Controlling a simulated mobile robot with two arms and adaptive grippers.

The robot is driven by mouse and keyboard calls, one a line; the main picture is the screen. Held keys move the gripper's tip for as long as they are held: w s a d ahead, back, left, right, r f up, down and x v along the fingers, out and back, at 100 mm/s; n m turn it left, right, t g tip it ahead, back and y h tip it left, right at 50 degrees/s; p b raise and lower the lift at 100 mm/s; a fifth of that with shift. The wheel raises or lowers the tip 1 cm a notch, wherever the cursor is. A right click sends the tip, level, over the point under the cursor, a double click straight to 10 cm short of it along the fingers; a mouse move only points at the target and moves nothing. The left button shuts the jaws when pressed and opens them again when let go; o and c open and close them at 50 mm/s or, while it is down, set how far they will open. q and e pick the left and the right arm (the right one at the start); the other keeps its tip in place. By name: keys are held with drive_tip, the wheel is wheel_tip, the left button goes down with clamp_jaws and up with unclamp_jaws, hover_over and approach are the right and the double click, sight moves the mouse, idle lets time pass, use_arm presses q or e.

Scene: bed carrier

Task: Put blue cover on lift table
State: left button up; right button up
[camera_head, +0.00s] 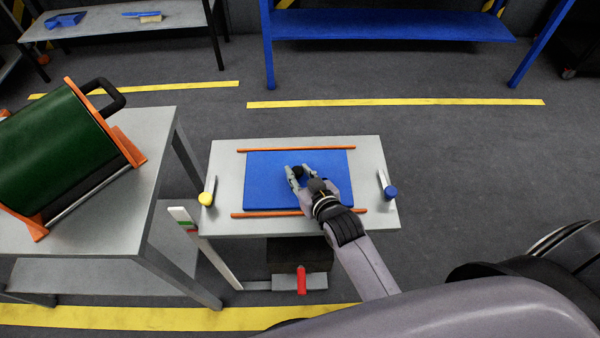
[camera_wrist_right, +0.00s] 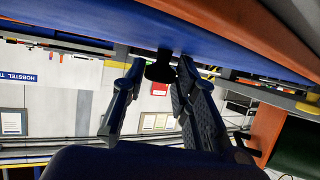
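The blue cover (camera_head: 270,185) is a flat rectangular panel. It lies on the grey top of the lift table (camera_head: 225,160), between two orange rails (camera_head: 297,149). In the right wrist view its blue surface (camera_wrist_right: 215,30) fills the top of the picture. A small black knob (camera_wrist_right: 160,73) is on the cover. My right gripper (camera_head: 298,172) is over the middle of the cover, with its fingers on either side of the knob. The fingers (camera_wrist_right: 160,66) look apart, with a gap beside the knob in the right wrist view. My left gripper is not in view.
A grey table (camera_head: 160,125) with a green roller unit (camera_head: 60,150) stands close on the left. A yellow knob (camera_head: 206,198) and a blue knob (camera_head: 390,191) sit at the lift table's sides. A red pedal (camera_head: 302,280) is below. Floor beyond is clear.

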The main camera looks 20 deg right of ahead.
drive_tip(key=o, duration=0.4)
drive_tip(key=shift+c, duration=0.2)
drive_tip(key=shift+r, duration=0.2)
drive_tip(key=shift+s, duration=0.35)
drive_tip(key=v, duration=1.1)
drive_tip(key=shift+s+r, duration=0.1)
drive_tip(key=shift+r, duration=0.05)
